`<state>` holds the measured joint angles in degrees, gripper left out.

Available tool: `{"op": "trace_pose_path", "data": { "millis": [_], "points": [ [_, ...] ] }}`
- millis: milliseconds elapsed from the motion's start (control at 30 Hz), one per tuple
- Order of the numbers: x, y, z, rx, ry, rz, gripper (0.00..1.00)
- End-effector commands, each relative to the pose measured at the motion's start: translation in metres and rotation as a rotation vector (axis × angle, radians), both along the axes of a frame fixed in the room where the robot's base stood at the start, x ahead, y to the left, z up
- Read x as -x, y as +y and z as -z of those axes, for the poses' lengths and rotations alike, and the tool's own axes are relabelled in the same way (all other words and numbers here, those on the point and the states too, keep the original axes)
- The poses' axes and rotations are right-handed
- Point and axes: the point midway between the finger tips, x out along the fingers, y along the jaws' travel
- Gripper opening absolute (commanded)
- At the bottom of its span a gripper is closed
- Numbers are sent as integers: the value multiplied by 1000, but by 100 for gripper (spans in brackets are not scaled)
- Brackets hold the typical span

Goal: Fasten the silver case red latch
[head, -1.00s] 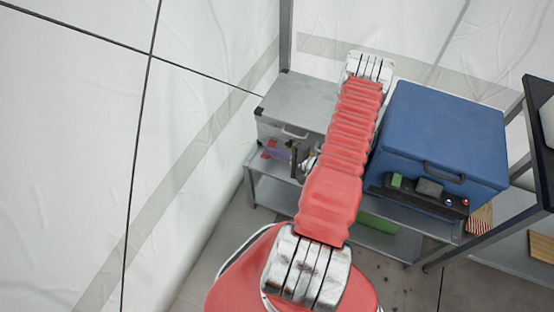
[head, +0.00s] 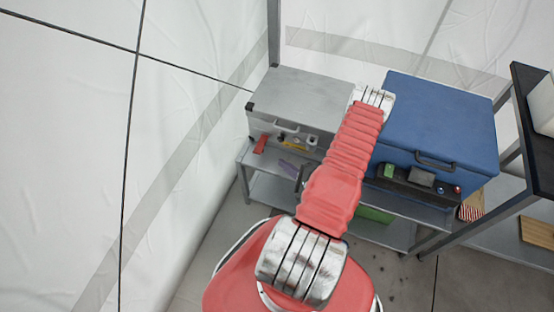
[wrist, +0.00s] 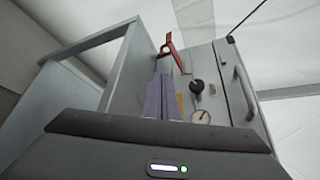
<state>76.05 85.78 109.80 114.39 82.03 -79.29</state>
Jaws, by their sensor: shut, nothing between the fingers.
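The silver case (head: 305,92) stands on the left of the shelf, lid down. Its red latch (head: 261,144) is at the left of the case front. In the wrist view the red latch (wrist: 170,46) appears to stick out at an angle from the case (wrist: 232,70); I cannot tell if it is engaged. My gripper (head: 283,163) is in front of the case, below and right of the latch, partly hidden by my arm. Its purple fingers (wrist: 162,80) are shut and empty, with a visible gap to the latch.
The case front carries a handle (wrist: 244,92), a black knob (wrist: 197,86), a gauge (wrist: 201,117) and a yellow part (head: 293,146). A blue case (head: 440,120) stands close on the right of the shelf. A white tent wall (head: 60,150) is at left. A dark-topped table (head: 530,90) is at far right.

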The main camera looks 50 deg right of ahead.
Motion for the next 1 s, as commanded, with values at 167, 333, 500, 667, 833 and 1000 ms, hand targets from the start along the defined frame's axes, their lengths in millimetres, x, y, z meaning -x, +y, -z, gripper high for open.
{"op": "trace_pose_path", "data": {
  "millis": [167, 333, 500, 667, 833, 1000],
  "points": [
    [-14, -1, 4, 0, 1, -4, 0],
    [-33, -3, 8, 0, 0, -5, 0],
    [-53, -6, 13, 1, -1, -4, 0],
    [-73, -8, 18, 1, -1, -4, 0],
    [-88, -11, 22, 1, -1, -2, 0],
    [-93, -12, 23, 0, 0, -1, 0]
  ]
}}
